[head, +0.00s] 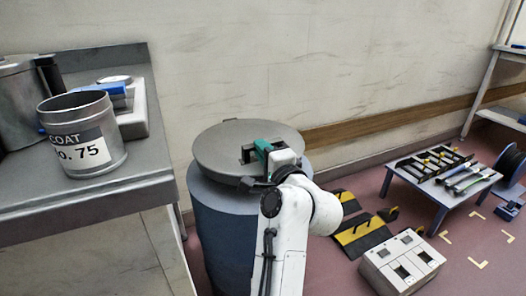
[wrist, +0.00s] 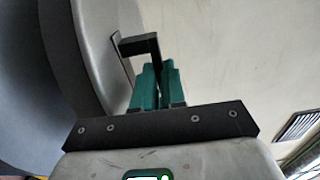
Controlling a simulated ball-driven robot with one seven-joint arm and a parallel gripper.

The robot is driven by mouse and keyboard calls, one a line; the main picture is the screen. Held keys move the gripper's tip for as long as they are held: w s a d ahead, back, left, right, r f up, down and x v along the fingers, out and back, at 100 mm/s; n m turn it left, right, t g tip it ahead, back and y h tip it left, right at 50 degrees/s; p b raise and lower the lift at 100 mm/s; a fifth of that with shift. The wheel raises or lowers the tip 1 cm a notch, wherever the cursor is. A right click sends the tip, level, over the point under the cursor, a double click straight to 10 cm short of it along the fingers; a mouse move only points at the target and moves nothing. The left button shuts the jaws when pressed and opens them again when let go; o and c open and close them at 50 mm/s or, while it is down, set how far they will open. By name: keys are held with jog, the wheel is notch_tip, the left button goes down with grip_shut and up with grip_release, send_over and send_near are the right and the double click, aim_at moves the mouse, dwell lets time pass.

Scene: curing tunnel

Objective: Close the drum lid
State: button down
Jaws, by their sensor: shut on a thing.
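The drum (head: 222,235) is dark blue with a grey top and stands on the floor against the wall. Its round grey lid (head: 218,150) lies over the top, and the drum's light grey upper part shows below the lid's near edge. I cannot tell whether the lid is fully seated. My gripper (head: 260,150) has green fingers and is at the lid's handle. In the wrist view, the fingers (wrist: 153,80) are shut on the dark bracket-shaped lid handle (wrist: 138,45), and the lid's face (wrist: 100,50) is at the left.
A metal bench (head: 110,205) at the left holds an open can (head: 85,150) marked No. 75. At the right are a low tool table (head: 425,190), black-and-yellow items (head: 360,235) and a white box (head: 400,262) on the floor. The wall is close behind the drum.

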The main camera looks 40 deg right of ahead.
jog(key=shift+f, duration=0.35)
jog(key=c, duration=1.2)
grip_release()
jog(key=b+v, duration=0.1)
jog(key=v, duration=0.9)
jog(key=shift+s, duration=0.4)
jog(key=shift+a+r, duration=0.1)
